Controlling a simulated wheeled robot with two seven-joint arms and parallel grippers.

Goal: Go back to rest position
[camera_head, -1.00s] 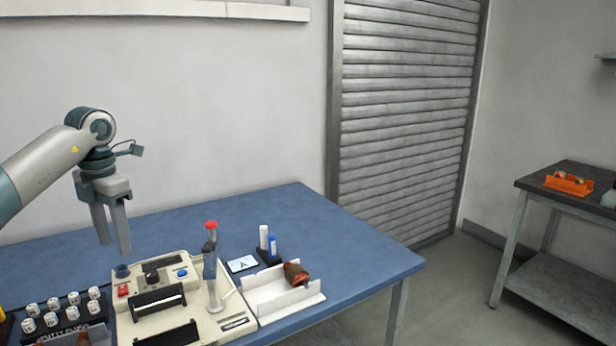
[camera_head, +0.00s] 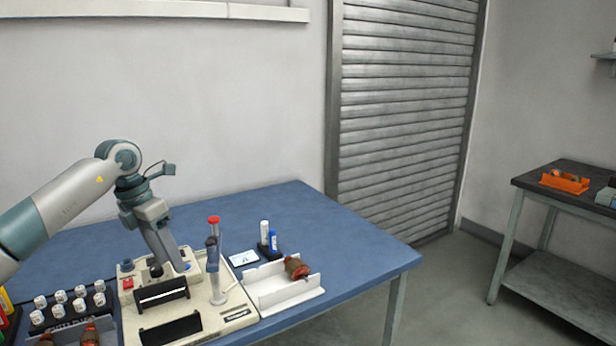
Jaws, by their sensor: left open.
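My left gripper (camera_head: 168,270) comes in from the left and points down over the back part of the beige winding machine (camera_head: 218,318). Its jaws are open and nothing shows between them. The fingers overlap the machine in the picture, and I cannot tell whether they touch it. My right gripper is not in view. A brown armature (camera_head: 296,268) lies in the white tray (camera_head: 268,298) to the right of the machine.
All this stands on a blue table (camera_head: 345,245). A rack of several white-capped bottles (camera_head: 60,297) is at the left. A blue-labelled tube (camera_head: 273,241) stands behind the tray. A dark side table (camera_head: 560,200) at the right carries an orange tray (camera_head: 565,182).

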